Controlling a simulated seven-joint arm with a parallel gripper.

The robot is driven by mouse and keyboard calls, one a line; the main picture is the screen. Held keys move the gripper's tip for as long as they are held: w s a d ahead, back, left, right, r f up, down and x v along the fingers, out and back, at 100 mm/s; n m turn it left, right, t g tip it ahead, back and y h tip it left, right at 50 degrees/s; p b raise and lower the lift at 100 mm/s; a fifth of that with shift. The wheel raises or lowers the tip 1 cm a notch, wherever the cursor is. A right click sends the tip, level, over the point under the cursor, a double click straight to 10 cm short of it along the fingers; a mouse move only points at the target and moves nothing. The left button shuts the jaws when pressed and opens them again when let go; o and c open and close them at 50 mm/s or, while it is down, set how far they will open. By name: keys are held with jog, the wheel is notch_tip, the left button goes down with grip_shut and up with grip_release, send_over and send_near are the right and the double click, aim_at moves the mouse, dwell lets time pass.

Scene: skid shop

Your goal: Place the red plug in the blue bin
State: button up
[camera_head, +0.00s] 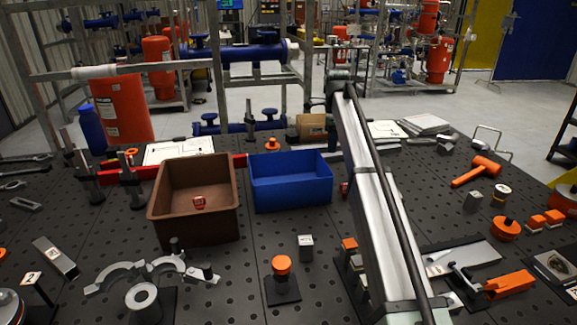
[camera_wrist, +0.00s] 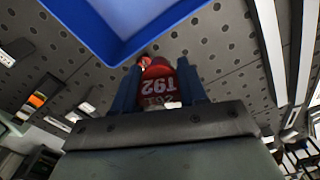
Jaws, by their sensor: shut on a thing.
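The red plug (camera_wrist: 158,88) has white printed marks and sits between the two fingers of my gripper (camera_wrist: 158,68) in the wrist view. My gripper is shut on it. The blue bin (camera_wrist: 75,22) shows at the top of that view, with its near rim just beyond the plug; the plug is over the perforated table, outside the bin. In the head view, the blue bin (camera_head: 291,188) stands mid-table and looks empty in the part I see. A small red piece (camera_head: 343,190), probably the held plug, shows just right of it. My arm hides the gripper there.
A brown bin (camera_head: 193,223) stands left of the blue bin with a red piece (camera_head: 199,203) with a white mark inside. An orange-topped knob (camera_head: 281,266) and a small metal block (camera_head: 305,246) stand in front. An orange mallet (camera_head: 476,171) lies at right.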

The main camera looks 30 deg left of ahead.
jog(key=s+a+n, duration=0.5)
jog(key=s+a, duration=0.4)
jog(key=a, duration=0.2)
jog(key=shift+f, duration=7.5)
jog(key=shift+f, duration=0.1)
jog(key=o, duration=1)
jog(key=shift+o, duration=0.2)
notch_tip(320, 180, up, 12)
jog(key=shift+s+a, duration=0.15)
